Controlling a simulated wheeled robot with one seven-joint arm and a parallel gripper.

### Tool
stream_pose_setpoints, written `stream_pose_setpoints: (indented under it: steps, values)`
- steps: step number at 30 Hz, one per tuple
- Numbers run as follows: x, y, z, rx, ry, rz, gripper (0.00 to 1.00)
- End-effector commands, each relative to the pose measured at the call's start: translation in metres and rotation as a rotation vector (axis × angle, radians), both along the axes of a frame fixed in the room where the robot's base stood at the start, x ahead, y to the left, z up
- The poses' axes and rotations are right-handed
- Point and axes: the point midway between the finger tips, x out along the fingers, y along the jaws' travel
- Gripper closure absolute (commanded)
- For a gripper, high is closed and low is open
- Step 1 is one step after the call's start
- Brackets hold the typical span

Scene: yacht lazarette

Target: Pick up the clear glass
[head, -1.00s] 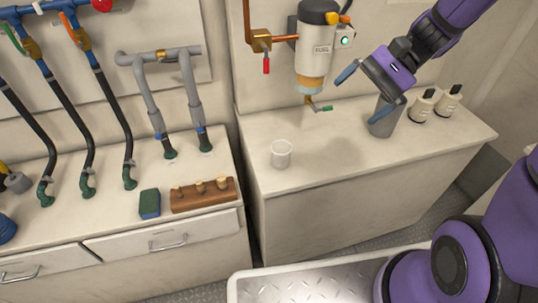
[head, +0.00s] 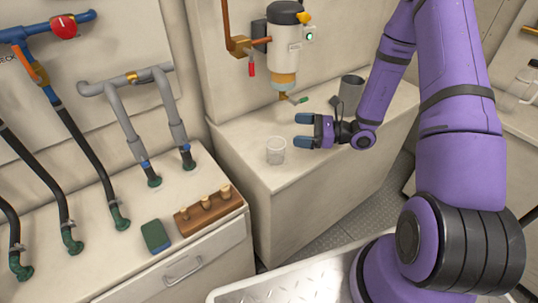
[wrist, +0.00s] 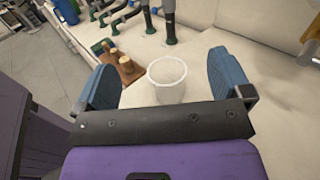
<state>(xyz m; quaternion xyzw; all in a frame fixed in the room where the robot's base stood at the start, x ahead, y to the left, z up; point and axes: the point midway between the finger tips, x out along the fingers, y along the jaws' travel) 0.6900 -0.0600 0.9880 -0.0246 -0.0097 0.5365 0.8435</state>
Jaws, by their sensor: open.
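The clear glass (head: 276,151) stands upright near the front left corner of the right-hand counter. In the wrist view the glass (wrist: 167,80) shows ahead of my gripper, between the lines of its two fingers. My gripper (head: 302,131) is open and empty, with blue fingertips pointing left toward the glass from its right side. In the head view a small gap separates the fingertips from the glass. In the wrist view the open fingers (wrist: 168,82) stand on either side, and the lower part of the glass is hidden behind the gripper body.
A grey cup (head: 352,88) stands further back on the counter (head: 240,140). A wall-mounted cylinder (head: 285,45) with a small tap hangs above. On the left counter are a wooden block with pegs (head: 205,212), a green sponge (head: 155,236) and several hoses.

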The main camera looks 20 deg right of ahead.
Motion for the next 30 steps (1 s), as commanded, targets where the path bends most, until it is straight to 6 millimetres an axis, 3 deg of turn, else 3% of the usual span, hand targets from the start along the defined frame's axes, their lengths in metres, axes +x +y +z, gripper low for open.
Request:
stream_pose_setpoints:
  steps: [8, 21, 30]
  values:
    - [0.002, -0.004, -0.025, 0.021, 0.02, -0.036, 0.04]
    - [0.002, -0.003, -0.09, 0.019, 0.018, -0.034, 0.04]
    - [0.011, 0.014, -0.089, 0.019, 0.016, -0.031, 0.04]
